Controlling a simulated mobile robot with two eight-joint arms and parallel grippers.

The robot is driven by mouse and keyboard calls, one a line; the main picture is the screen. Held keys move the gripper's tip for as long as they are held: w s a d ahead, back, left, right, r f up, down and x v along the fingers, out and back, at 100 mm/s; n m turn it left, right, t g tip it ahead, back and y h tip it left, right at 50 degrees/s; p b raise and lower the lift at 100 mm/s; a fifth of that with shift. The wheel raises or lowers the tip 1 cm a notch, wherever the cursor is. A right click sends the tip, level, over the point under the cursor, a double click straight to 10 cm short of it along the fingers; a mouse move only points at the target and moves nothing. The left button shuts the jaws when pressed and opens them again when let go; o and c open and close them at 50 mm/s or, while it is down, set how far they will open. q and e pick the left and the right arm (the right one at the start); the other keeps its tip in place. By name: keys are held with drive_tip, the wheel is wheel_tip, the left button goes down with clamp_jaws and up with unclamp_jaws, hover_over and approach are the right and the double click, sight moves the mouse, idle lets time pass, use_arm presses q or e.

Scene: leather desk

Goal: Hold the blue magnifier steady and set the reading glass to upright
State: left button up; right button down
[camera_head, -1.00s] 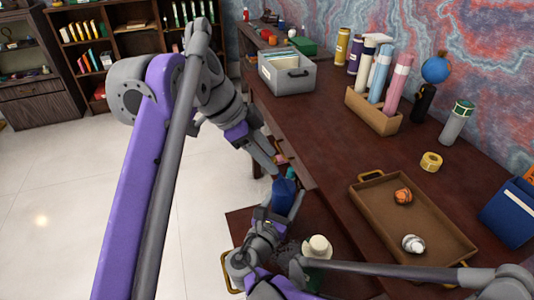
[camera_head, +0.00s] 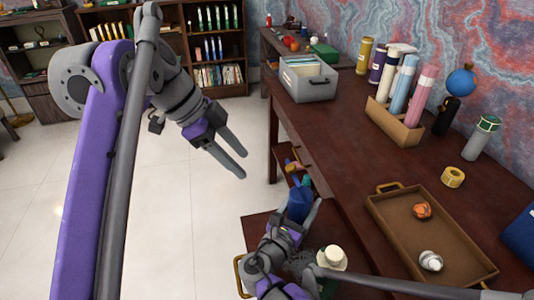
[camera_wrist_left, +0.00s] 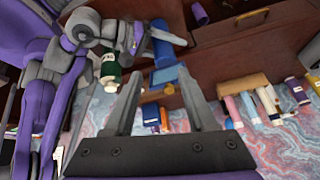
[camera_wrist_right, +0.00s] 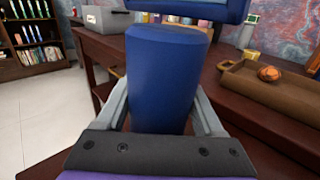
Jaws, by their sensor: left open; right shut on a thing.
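The blue magnifier (camera_head: 298,204) is in my right gripper (camera_head: 302,216), beside the desk's near edge. In the right wrist view its thick blue body (camera_wrist_right: 165,75) stands between the two fingers, with another blue part (camera_wrist_right: 190,9) above it. It also shows in the left wrist view (camera_wrist_left: 165,75), beyond the fingertips. My left gripper (camera_head: 243,166) is open and empty, over the floor to the left of the magnifier and apart from it. I cannot make out a separate reading glass, and the magnifier's lens is not clear.
A brown tray (camera_head: 388,222) with an orange and a silvery ball lies on the desk. A grey file box (camera_head: 308,86), a rack of rolled tubes (camera_head: 394,124) and a yellow tape roll (camera_head: 452,177) stand behind. A white-capped bottle (camera_head: 331,259) is near my right arm.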

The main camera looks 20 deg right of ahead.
sight(296, 179)
use_arm(q)
drive_tip(key=a, duration=0.3)
drive_tip(key=shift+w+a, duration=0.2)
drive_tip(key=shift+a, duration=0.15)
drive_tip(key=shift+w+d+f, duration=0.15)
drive_tip(key=shift+f, duration=0.05)
drive_tip(key=c, duration=0.5)
drive_tip(key=w+d+f+n+h, duration=0.1)
drive_tip(key=n, duration=0.1)
drive_tip(key=w+d+f+n+h, duration=0.1)
drive_tip(key=f+n, duration=0.1)
drive_tip(key=d+f+n+h, duration=0.1)
drive_tip(key=n+h, duration=0.1)
drive_tip(key=shift+w+d+f, duration=0.2)
drive_tip(key=shift+w, duration=0.2)
clamp_jaws()
drive_tip(key=s+a+f+n+t+h, duration=0.55)
drive_tip(key=s+n+h, duration=0.45)
drive_tip(key=n, duration=0.9)
drive_tip(key=w+d+r, duration=0.2)
drive_tip(key=d, duration=0.4)
drive_tip(key=w+d+r+h, duration=0.1)
drive_tip(key=w+d+r, duration=0.1)
drive_tip(key=d, duration=0.4)
drive_tip(key=shift+d+t, duration=0.3)
drive_tip(key=shift+t, duration=0.05)
